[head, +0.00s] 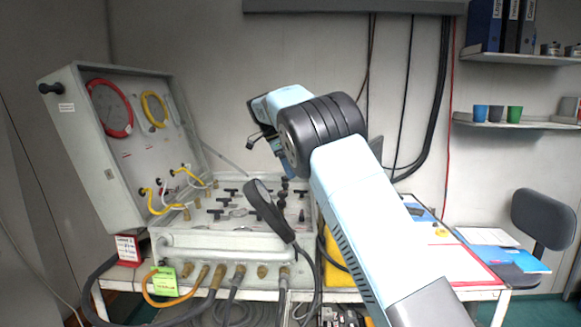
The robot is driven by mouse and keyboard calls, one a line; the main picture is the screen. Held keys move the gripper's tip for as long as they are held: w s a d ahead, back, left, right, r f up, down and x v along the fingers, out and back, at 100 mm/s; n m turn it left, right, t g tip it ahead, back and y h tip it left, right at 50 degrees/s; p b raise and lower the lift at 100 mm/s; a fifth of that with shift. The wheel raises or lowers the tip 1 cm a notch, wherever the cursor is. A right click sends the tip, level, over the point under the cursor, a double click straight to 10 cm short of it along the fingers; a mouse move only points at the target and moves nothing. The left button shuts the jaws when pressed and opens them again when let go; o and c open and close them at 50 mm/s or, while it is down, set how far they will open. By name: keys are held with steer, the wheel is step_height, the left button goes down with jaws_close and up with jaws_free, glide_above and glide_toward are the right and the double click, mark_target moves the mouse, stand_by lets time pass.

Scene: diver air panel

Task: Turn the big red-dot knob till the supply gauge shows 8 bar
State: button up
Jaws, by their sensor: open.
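The diver air panel (235,243) is an open grey case on the table. Its face carries several black T-shaped handles and small dark knobs (301,215). I cannot make out a red dot on any of them. A pale round shape (238,212) among the handles may be a gauge; no needle or reading can be made out. My gripper (262,143) is open and seems empty, above the panel and apart from it. It is small and partly hidden by my wrist. My arm covers the area to the right of the panel.
A dark paddle-shaped object (265,205) with a cable stands in front of the panel's right part. The raised lid (90,180) holds red and yellow hoses at left. Brass fittings and hoses line the front. A chair (541,219) and shelves are at right.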

steer(key=shift+s+d+r, duration=0.25)
steer(key=shift+s+r, duration=0.05)
steer(key=shift+s, duration=0.4)
steer(key=shift+s+d+r, duration=0.2)
steer(key=shift+s+r, duration=0.1)
steer(key=shift+s, duration=0.35)
